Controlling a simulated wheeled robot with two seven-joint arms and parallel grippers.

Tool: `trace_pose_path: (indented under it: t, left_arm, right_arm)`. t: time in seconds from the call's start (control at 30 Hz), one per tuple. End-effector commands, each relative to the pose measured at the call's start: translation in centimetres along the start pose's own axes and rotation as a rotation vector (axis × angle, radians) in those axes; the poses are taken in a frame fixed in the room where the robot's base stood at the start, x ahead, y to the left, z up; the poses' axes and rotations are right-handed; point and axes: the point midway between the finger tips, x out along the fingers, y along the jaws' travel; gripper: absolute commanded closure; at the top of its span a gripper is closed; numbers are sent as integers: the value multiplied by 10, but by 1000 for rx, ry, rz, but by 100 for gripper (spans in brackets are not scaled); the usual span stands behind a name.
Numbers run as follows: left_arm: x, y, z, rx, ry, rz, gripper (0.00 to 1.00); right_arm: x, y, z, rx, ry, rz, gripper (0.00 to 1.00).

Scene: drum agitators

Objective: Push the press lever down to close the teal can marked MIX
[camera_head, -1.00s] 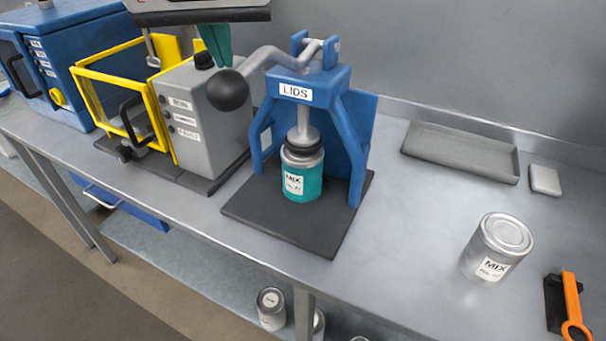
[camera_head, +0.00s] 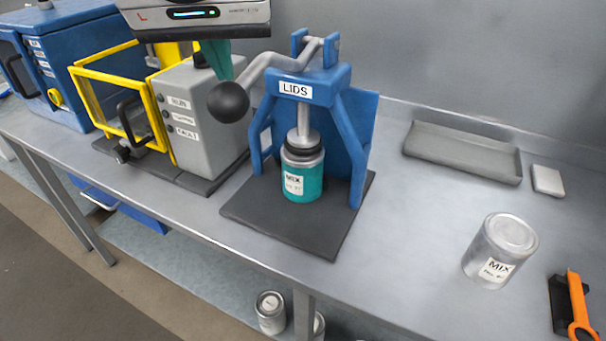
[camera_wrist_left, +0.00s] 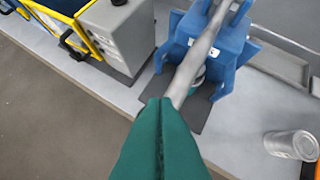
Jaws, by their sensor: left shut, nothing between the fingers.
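The blue press marked LIDS (camera_head: 318,85) stands on a dark base plate. Its grey lever (camera_head: 265,66) slopes down to the left and ends in a black ball knob (camera_head: 228,101). The teal can marked MIX (camera_head: 304,184) stands upright under the press, with the ram's foot (camera_head: 303,141) down at its top. In the left wrist view the shut fingertips (camera_wrist_left: 164,103) overlap the lever (camera_wrist_left: 195,60), and the knob is hidden. My right gripper is out of view.
A grey control box (camera_head: 205,115) and a yellow-framed guard (camera_head: 120,75) stand left of the press. On the right are a silver MIX can (camera_head: 500,250), a grey tray (camera_head: 462,155) and an orange-handled tool (camera_head: 577,300). The bench between press and silver can is clear.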

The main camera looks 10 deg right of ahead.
Motion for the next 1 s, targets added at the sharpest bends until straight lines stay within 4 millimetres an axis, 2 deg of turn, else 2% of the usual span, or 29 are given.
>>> trace_pose_path:
  t: [0.7,1.0]
  left_arm:
    - [18,0,-12,0,0,0,100]
    - [18,0,-12,0,1,1,100]
  right_arm:
    - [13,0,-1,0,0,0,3]
    - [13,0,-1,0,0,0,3]
